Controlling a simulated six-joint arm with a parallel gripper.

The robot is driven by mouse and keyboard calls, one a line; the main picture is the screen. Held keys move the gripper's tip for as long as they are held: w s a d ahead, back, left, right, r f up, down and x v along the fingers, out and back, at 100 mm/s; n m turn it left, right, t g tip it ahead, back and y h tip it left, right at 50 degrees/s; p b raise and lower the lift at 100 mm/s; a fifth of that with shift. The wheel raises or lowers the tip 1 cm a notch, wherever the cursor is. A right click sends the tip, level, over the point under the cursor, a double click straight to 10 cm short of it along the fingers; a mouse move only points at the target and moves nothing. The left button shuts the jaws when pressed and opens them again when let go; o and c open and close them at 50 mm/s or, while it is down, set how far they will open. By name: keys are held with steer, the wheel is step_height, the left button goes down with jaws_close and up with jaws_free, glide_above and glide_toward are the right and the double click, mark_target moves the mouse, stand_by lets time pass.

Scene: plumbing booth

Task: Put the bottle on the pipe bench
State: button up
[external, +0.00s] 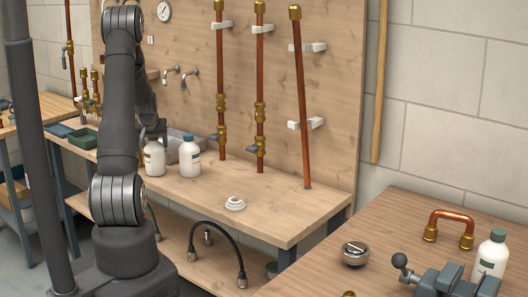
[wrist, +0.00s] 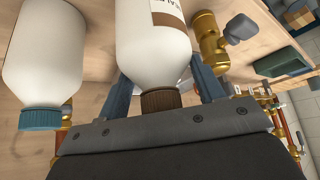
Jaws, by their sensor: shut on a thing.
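My gripper (wrist: 165,80) is shut on a white bottle with a brown cap (wrist: 155,40), with one finger on each side of it. In the external view this bottle (external: 154,160) is upright at the pipe bench's (external: 215,190) surface, its top partly hidden by my gripper (external: 156,130). I cannot tell whether its base touches the wood. A second white bottle with a teal cap (external: 189,156) stands close to its right; it also shows at the left of the wrist view (wrist: 42,60).
Copper pipes (external: 260,100) with brass fittings rise along the board behind. A grey bin (external: 175,142) is behind the bottles. A white coil (external: 235,203) lies nearer the bench front. The right bench holds another bottle (external: 491,258) and a vise (external: 450,280).

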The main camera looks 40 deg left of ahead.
steer(key=o, duration=1.7)
steer(key=shift+f, duration=0.1)
steer(key=shift+c, duration=0.2)
steer(key=v, duration=1.2)
steer(key=shift+a, duration=0.1)
